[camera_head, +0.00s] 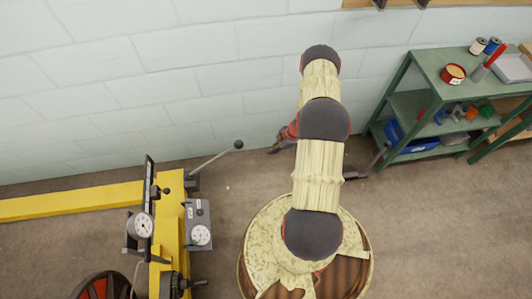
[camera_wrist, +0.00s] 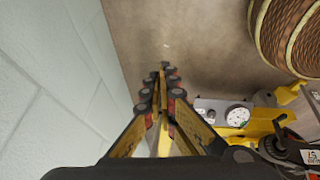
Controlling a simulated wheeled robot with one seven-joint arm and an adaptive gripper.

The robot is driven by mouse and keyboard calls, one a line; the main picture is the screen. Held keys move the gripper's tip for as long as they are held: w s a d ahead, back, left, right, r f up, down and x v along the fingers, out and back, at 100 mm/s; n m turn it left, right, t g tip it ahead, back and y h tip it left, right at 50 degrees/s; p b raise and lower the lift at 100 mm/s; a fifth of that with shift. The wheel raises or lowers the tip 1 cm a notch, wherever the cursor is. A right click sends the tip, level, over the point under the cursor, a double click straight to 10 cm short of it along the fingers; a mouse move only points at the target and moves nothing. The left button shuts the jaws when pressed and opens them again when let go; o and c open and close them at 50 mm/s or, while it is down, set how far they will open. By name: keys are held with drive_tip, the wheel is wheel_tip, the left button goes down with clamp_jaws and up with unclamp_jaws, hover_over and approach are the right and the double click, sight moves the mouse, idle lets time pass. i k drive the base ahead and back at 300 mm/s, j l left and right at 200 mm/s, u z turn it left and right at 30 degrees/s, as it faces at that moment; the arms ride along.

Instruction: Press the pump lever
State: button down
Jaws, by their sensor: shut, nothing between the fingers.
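The pump lever (camera_head: 217,159) is a thin grey rod with a black ball knob at its end. It slants up and right from the yellow press frame (camera_head: 172,215) in the head view. My gripper (camera_head: 273,149) is to the right of the knob, apart from it in the picture, with its fingers pointing left. In the wrist view my gripper (camera_wrist: 166,72) has its fingertips together with nothing between them. I cannot make out the lever clearly in the wrist view; the fingers may hide it.
A grey gauge box (camera_head: 199,225) is fixed to the frame below the lever; it also shows in the wrist view (camera_wrist: 224,112). A pale block wall (camera_head: 100,90) runs behind. A green shelf (camera_head: 425,67) with cans and tools stands right. Floor below the gripper is clear.

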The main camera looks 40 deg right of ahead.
sight(238, 144)
drive_tip(key=k+u, duration=0.65)
drive_tip(key=j, duration=0.05)
